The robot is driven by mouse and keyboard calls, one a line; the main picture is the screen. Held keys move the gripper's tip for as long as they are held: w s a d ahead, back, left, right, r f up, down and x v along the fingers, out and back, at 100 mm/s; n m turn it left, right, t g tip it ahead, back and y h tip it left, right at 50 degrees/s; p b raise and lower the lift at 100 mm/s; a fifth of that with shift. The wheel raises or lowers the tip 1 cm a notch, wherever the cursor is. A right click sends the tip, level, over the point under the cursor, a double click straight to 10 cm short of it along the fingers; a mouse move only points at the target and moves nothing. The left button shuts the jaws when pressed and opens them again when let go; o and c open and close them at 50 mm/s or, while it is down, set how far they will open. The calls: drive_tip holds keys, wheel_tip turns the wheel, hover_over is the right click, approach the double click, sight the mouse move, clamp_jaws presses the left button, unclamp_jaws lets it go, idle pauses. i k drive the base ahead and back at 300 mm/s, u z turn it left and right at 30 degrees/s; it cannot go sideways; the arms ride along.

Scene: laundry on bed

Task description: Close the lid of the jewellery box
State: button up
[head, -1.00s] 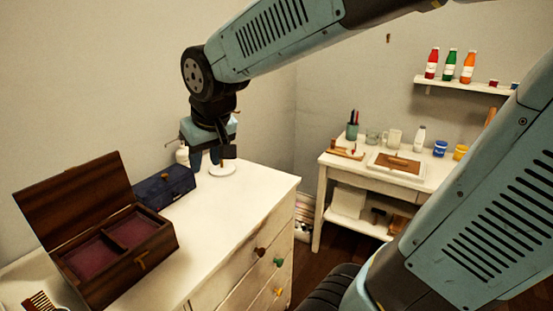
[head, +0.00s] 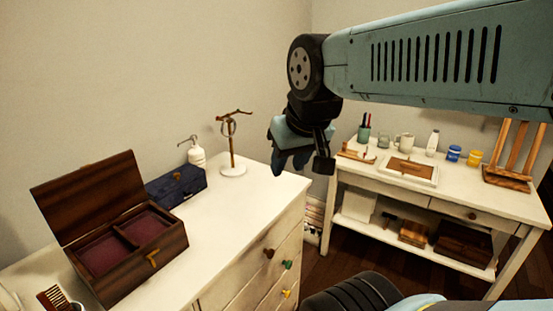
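The jewellery box (head: 165,262) is dark brown wood with a reddish two-compartment lining and a brass-coloured clasp on its front. It stands on the left part of the white dresser. Its lid (head: 88,197) is open, tilted up and back at the left. My gripper (head: 300,160) hangs above the dresser's right end, well to the right of the box and apart from it.
A dark blue box (head: 178,188) sits just behind the jewellery box. A white pump bottle (head: 196,152) and a stand with a ring (head: 231,145) are further back. A comb (head: 52,298) lies at the near left. The dresser top (head: 235,215) is clear right of the box.

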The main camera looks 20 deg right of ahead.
sight(74, 205)
drive_tip(key=u, duration=0.25)
drive_tip(key=i, duration=0.15)
drive_tip(key=u, duration=0.8)
